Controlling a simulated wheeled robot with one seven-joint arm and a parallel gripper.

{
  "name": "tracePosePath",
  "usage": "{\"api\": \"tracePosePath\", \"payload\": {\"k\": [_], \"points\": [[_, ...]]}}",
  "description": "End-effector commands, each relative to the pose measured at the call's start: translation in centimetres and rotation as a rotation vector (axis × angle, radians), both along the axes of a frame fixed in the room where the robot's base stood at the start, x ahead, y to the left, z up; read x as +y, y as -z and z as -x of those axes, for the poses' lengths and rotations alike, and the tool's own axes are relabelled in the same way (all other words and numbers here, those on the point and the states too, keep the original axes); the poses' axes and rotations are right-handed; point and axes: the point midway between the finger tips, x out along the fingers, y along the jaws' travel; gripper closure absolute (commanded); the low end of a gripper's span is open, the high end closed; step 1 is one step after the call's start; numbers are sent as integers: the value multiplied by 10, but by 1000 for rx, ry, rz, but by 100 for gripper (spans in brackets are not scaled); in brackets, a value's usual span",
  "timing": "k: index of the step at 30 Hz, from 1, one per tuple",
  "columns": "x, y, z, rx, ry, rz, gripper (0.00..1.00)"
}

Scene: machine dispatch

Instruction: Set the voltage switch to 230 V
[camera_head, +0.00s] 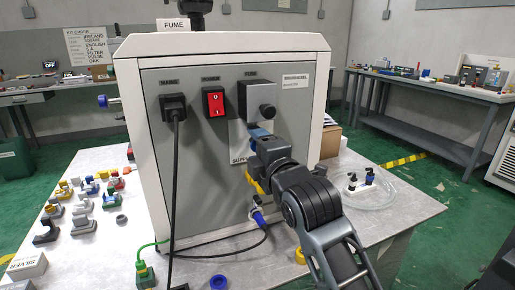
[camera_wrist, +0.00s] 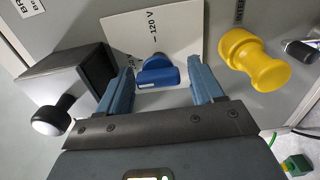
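The voltage switch is a blue knob (camera_wrist: 157,74) on a white plate (camera_wrist: 152,32) in the wrist view. The plate carries a "120 V" mark with a short line near the knob; no 230 V mark is readable. My gripper (camera_wrist: 164,78) is open, with one blue finger on each side of the knob and visible gaps on both sides. In the head view my gripper (camera_head: 256,139) is in front of the machine's grey panel (camera_head: 205,150), below the fuse box (camera_head: 257,99), and hides the knob. Part of the plate shows beside it, reading "SUPP".
A yellow knob-like fitting (camera_wrist: 253,60) sticks out beside one finger, and the fuse box (camera_wrist: 68,84) is on the other side. The red power switch (camera_head: 214,102) and plugged mains cable (camera_head: 175,150) are left on the panel. Several small parts lie on the table's left.

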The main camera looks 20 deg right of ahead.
Motion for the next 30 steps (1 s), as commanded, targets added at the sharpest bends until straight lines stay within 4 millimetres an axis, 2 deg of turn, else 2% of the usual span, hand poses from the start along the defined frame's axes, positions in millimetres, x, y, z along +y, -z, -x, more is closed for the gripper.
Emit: {"api": "tracePosePath", "payload": {"k": [10,21,25,30], "points": [[-1,0,5,-1,1,-1,30],[0,2,60,1,1,-2,30],[0,1,73,0,1,-2,30],[0,0,78,0,1,0,30]]}}
